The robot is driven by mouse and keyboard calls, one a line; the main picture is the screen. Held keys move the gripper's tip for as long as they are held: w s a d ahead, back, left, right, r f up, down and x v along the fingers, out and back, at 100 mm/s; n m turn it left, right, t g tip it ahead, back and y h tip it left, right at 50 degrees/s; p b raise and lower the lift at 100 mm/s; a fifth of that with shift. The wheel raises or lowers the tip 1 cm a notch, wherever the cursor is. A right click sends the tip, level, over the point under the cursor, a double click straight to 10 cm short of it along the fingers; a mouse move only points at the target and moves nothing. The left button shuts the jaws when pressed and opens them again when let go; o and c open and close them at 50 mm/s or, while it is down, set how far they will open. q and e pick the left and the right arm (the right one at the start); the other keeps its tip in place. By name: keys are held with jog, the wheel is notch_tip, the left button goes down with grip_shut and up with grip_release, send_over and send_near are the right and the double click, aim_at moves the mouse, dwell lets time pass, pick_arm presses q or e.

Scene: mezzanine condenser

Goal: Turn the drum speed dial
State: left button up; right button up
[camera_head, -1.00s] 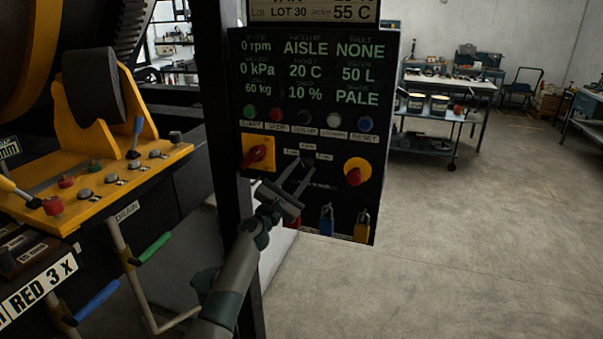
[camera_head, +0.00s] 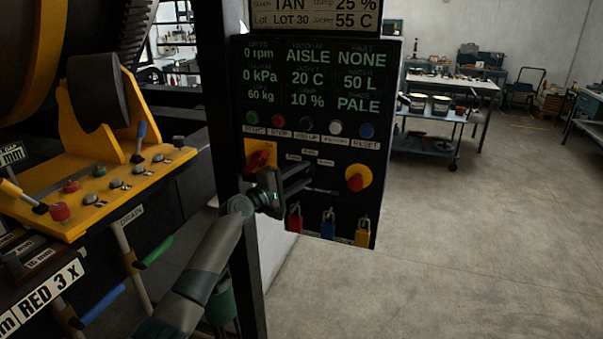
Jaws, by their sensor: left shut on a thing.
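The black control panel (camera_head: 273,214) stands on a dark post and its readout shows 0 rpm. Several small white labels ring the drum speed dial in the panel's middle. The dial itself is mostly hidden behind my left gripper (camera_head: 306,178). This gripper reaches in from the lower left, its dark fingers against the panel, shut on the dial. My right gripper is not in view.
A red knob (camera_head: 259,160) on a yellow plate is close to the left gripper. A red button (camera_head: 355,183) on a yellow disc is to the right. Coloured padlocks (camera_head: 327,227) hang below. Yellow machinery (camera_head: 95,215) stands left; open floor lies right.

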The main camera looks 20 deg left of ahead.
pick_arm(q)
jog(key=m+g+p, duration=0.1)
jog(key=m, duration=0.2)
jog(key=shift+r+p, duration=0.15)
jog(key=shift+p, duration=0.25)
jog(key=shift+d+m+g+y+p, duration=0.1)
jog(key=shift+m+g+y+p, duration=0.4)
jog(key=shift+m, duration=0.5)
jog(key=o, duration=1)
jog(key=shift+o, duration=0.2)
jog(key=b+v, duration=0.6)
jog(key=v, duration=1.1)
jog(key=shift+s, duration=0.25)
